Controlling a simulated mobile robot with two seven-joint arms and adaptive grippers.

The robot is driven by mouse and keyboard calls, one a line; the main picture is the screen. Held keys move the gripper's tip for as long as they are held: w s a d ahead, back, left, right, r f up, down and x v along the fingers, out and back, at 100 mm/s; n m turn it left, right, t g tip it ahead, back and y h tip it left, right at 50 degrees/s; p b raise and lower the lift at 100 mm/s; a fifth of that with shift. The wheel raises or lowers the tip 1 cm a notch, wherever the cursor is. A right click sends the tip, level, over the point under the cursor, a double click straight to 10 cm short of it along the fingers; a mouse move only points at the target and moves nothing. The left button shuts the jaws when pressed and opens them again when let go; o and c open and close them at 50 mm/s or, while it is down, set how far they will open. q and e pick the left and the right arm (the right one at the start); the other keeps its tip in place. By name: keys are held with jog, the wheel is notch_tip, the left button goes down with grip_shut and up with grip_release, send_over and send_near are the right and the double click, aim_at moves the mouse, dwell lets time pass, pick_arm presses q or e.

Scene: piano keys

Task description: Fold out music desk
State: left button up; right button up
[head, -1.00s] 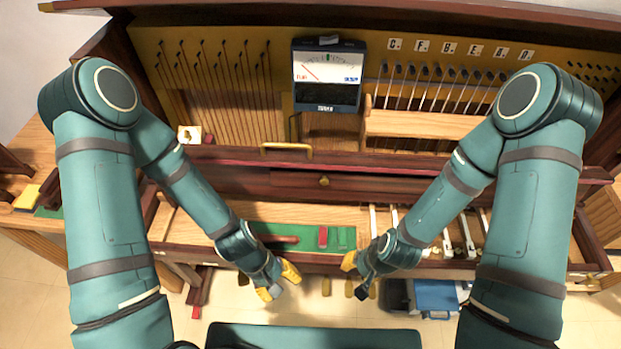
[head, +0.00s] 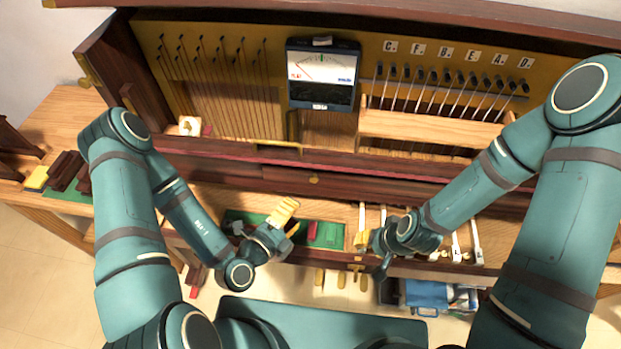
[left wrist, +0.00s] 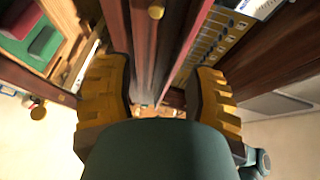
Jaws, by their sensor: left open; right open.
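The piano has a long dark red-brown folded panel, seemingly the music desk (head: 340,180), with a small brass knob (head: 314,180). In the left wrist view the boards (left wrist: 155,45) run between the fingers and a brass knob (left wrist: 155,12) shows at the top. My left gripper (head: 288,218) is open, in front of and below the panel, over the green-lined tray; I see no contact. It also shows in the left wrist view (left wrist: 158,90), with fingers apart and nothing held. My right gripper (head: 370,253) is open and empty at the front edge, right of the left one.
A tuner with a dial (head: 322,75) stands at the strings. Green felt (head: 325,237) with a red block (head: 312,230) lies under my left gripper. White keys (head: 476,240) lie at right; a blue box (head: 427,297) is below the front edge.

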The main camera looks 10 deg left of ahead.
pick_arm(q)
jog(key=a+n+y, duration=0.1)
jog(key=b, duration=0.5)
send_near(313, 181)
jog(key=w, duration=0.1)
jog(key=x, duration=0.9)
jog(key=shift+d+f, duration=0.15)
jog(key=shift+d, duration=0.1)
jog(key=shift+o, duration=0.3)
grip_shut()
